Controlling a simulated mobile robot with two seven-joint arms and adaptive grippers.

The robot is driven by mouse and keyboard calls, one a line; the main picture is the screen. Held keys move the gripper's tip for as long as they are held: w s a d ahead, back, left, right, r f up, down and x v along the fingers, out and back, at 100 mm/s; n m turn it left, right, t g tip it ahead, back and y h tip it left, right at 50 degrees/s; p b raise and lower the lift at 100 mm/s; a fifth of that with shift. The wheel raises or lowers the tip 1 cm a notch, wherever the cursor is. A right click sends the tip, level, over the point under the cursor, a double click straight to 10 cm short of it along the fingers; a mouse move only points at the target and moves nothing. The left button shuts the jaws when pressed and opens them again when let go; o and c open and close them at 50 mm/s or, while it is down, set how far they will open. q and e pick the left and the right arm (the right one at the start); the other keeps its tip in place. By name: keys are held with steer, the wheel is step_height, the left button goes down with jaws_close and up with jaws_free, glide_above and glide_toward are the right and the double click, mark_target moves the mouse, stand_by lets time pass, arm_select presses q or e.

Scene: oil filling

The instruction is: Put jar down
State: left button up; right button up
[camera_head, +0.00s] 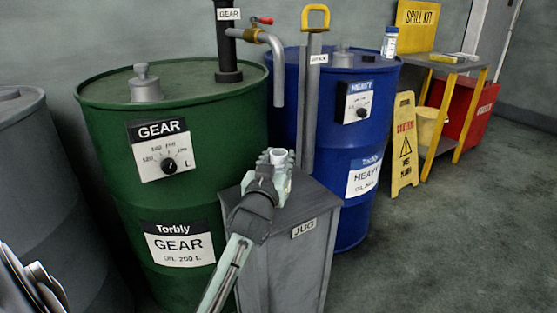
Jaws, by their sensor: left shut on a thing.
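My left gripper (277,160) is over the top of the grey stand labelled JUG (290,205). It is shut on a small pale thing with a round rim (283,154), which looks like a jar. The fingers hide most of it, and I cannot tell whether its bottom touches the stand top. A white container with a blue lid (390,44) stands upright on the right side of the blue barrel's top, apart from my gripper. My right gripper is not in view.
The green gear oil barrel (215,125) with a spout pipe (277,75) stands behind left. The blue heavy oil barrel (345,150) stands behind right. A yellow caution sign (404,145), a cart (462,67) and a red bin (478,108) are farther right. The right floor is clear.

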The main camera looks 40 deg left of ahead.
arm_select(q)
steer(key=shift+f, duration=0.1)
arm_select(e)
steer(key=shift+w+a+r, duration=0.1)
arm_select(q)
steer(key=o, duration=1)
